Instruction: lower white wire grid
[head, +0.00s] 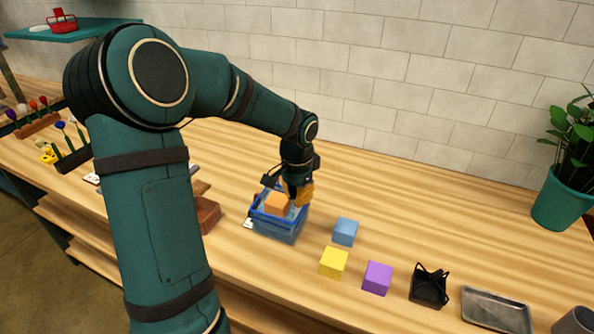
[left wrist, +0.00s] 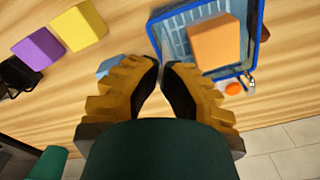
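I make out no white wire grid in either view. A blue basket (head: 281,236) with open, grid-like sides stands at the middle of the counter. It holds an orange cube (head: 277,203). In the left wrist view the basket (left wrist: 206,8) is at the upper right, with the orange cube (left wrist: 215,44) in it. My left gripper (head: 296,194) is at the basket's far right rim, pointing down. In the left wrist view its fingertips (left wrist: 161,65) are close together on the basket's rim corner, which they partly hide. My right gripper is not in view.
Right of the basket are a blue cube (head: 345,231), a yellow cube (head: 334,263), a purple cube (head: 377,278), a black wire holder (head: 429,288) and a metal tray (head: 495,311). A potted plant (head: 563,204) stands far right. A brown box (head: 208,216) is left of the basket.

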